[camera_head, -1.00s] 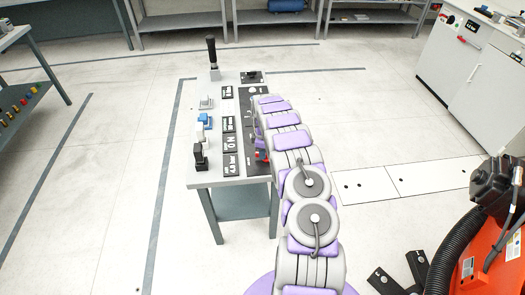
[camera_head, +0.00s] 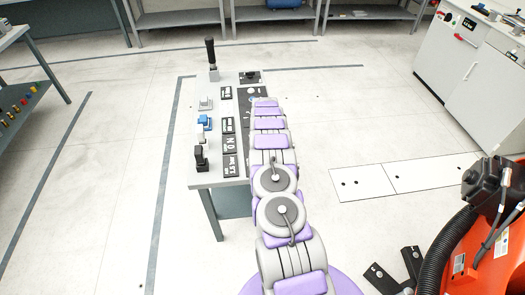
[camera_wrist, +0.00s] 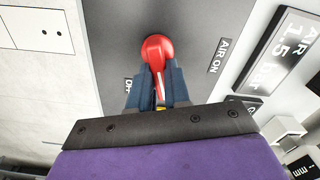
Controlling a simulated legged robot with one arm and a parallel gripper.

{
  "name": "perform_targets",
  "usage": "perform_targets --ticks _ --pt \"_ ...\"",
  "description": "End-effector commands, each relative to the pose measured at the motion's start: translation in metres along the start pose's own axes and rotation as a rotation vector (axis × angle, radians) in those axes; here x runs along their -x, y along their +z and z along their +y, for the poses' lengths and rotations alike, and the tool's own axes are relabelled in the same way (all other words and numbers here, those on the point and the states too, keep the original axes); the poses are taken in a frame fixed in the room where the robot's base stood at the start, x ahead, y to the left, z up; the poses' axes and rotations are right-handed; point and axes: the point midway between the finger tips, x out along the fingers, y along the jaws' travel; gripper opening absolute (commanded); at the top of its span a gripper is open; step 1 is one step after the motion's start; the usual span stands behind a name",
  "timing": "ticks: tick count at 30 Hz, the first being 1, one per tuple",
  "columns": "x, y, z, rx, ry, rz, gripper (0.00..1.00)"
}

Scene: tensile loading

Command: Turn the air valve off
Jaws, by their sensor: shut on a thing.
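The air valve's red handle (camera_wrist: 157,50) shows in the wrist view, on a dark grey plate. My gripper (camera_wrist: 156,84) is shut on the handle, with a dark blue finger on either side of it. An "AIR ON" label (camera_wrist: 218,56) is to the right of the handle, and an "OFF" label (camera_wrist: 128,85) is to its left, partly hidden by a finger. In the head view my arm covers the valve and my gripper.
The bench (camera_head: 231,184) carries a black lever (camera_head: 211,52), a blue part (camera_head: 204,121), a black switch (camera_head: 200,158) and several label plates. Floor is clear on both sides of the bench.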

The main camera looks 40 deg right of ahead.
Motion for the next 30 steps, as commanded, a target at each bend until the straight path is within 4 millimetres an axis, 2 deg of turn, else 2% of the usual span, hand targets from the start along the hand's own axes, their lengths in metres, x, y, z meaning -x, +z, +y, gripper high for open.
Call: perform_targets --ticks 13,30 --pt "-0.001 0.0021 0.0055 -0.278 0.002 -0.003 0.0" --pt "-0.0023 0.0026 0.0059 -0.343 0.001 -0.005 0.0"
